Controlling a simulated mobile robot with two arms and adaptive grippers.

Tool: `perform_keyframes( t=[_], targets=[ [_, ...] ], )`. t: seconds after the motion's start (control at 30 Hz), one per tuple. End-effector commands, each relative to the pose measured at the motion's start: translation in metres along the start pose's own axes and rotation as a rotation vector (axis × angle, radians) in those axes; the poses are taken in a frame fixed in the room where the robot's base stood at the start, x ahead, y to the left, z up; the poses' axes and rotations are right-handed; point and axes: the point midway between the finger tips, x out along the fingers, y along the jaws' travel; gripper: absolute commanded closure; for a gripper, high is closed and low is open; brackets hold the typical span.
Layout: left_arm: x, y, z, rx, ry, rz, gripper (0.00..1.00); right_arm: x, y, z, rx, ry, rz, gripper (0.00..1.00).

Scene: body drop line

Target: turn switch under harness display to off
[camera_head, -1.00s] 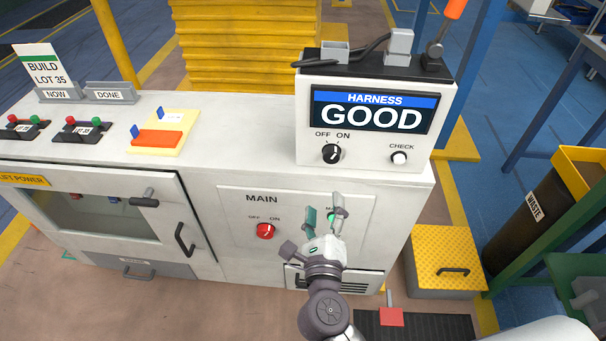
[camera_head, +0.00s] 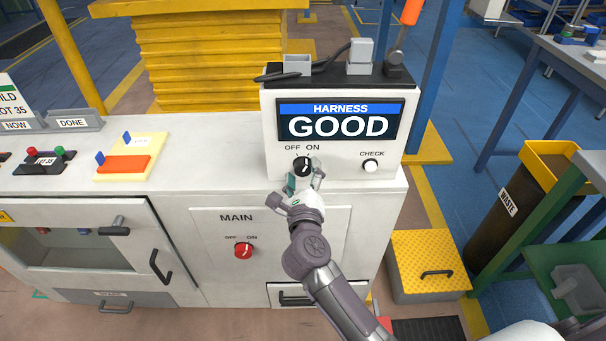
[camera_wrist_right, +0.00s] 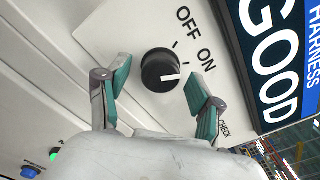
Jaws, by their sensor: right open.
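The harness display (camera_head: 334,134) is a white box on the bench with a screen reading HARNESS GOOD. Its black switch knob (camera_head: 302,166) sits under the screen below the OFF and ON labels. In the right wrist view the knob (camera_wrist_right: 157,71) has its white mark pointing toward the ON side. My right gripper (camera_head: 304,181) is open in front of the knob. In the wrist view its teal-padded fingers (camera_wrist_right: 158,78) stand on either side of the knob, with visible gaps. My left gripper is not in view.
A white CHECK button (camera_head: 371,166) is right of the knob. Below, the MAIN panel (camera_head: 300,222) has a red knob (camera_head: 243,250). A yellow step box (camera_head: 430,258) and a waste bin (camera_head: 513,215) stand on the right. A coloured fixture (camera_head: 130,158) lies on the bench at left.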

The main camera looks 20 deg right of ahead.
Motion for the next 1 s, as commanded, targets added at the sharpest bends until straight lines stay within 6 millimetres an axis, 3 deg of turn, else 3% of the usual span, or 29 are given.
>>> perform_keyframes(
  t=[0.3, 0.67, 1.0],
  targets=[
    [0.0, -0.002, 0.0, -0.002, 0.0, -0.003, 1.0, 0.003, 0.0, 0.0, -0.001, 0.0, 0.0, 0.34],
    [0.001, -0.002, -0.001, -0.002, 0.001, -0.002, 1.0, 0.003, 0.0, 0.0, -0.001, 0.0, 0.0, 0.93],
    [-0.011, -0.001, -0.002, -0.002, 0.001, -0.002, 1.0, 0.003, -0.001, 0.002, -0.05, 0.002, 0.003, 0.94]
  ],
)
